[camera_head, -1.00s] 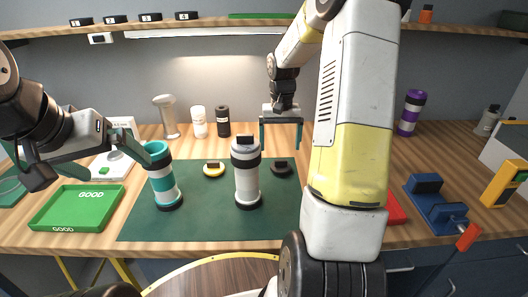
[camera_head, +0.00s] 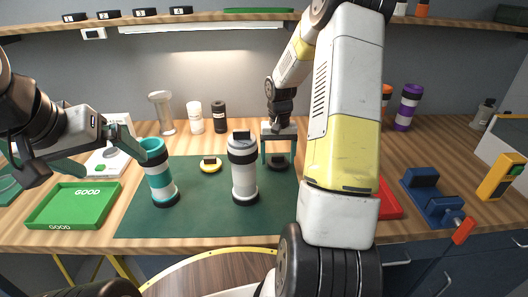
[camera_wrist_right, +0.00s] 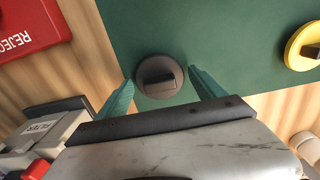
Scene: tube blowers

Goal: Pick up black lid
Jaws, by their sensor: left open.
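The black lid (camera_head: 279,164) lies on the green mat (camera_head: 215,223), right of the white tube. In the right wrist view, the lid (camera_wrist_right: 160,77) is round with a raised bar handle. My right gripper (camera_head: 278,160) is open above the lid, pointing down. In the right wrist view, my right gripper's teal fingers (camera_wrist_right: 162,92) stand apart on both sides of the lid, with no clear contact. My left gripper (camera_head: 112,160) is open and empty beside the teal tube (camera_head: 157,172).
A white tube (camera_head: 244,170) with a black cap stands left of my right gripper. A yellow lid (camera_head: 211,165) lies further left. The green GOOD tray (camera_head: 75,206) is at left. The red REJECT tray (camera_wrist_right: 30,28) and a blue fixture (camera_head: 437,203) are at right.

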